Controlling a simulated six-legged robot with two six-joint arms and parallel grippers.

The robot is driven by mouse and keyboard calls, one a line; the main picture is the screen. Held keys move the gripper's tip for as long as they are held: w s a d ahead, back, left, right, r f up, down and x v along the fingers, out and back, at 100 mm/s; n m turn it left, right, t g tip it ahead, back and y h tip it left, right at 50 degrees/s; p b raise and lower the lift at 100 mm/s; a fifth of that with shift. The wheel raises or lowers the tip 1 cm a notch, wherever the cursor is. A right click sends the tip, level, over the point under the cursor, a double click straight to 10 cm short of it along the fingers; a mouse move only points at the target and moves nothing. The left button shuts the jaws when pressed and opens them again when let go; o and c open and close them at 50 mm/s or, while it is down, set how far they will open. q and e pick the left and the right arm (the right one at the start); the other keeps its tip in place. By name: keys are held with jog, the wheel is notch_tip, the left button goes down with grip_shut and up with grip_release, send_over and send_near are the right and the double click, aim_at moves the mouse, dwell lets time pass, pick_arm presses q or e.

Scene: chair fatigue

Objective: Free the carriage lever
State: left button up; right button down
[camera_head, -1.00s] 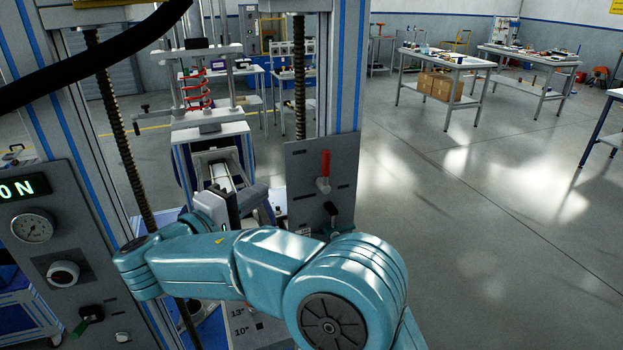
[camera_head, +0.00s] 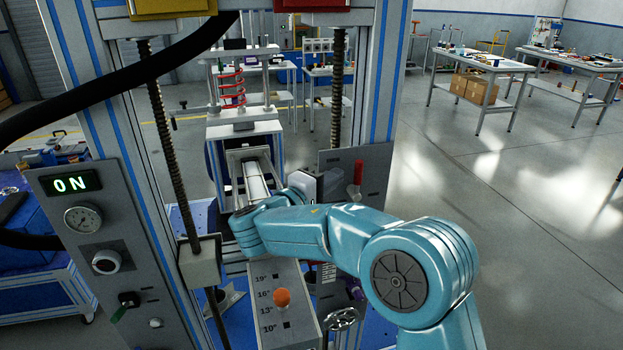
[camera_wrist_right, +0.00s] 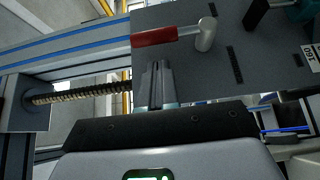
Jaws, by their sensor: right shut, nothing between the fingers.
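A lever with a red handle (camera_head: 358,172) is mounted on a grey plate on the machine's right post. In the right wrist view the red handle (camera_wrist_right: 166,36) lies across the picture and ends at a pale round pivot. Which lever is the carriage lever is not marked. My right gripper's white and black housing shows just left of that plate in the head view. Its fingers (camera_wrist_right: 156,78) are shut and empty in the wrist view, appearing just below the red handle; contact cannot be judged. My left gripper is out of view.
An orange knob (camera_head: 282,297) sits on a grey box marked in inches, below my right forearm. A control panel (camera_head: 98,235) with a lit display stands left. Threaded screws (camera_head: 172,150) and posts flank the machine. Open floor (camera_head: 480,185) lies right.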

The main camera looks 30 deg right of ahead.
jog(key=shift+s+d, duration=0.35)
jog(key=shift+d, duration=0.45)
jog(key=shift+s+r, duration=0.1)
jog(key=shift+s, duration=0.05)
jog(key=shift+d, duration=0.1)
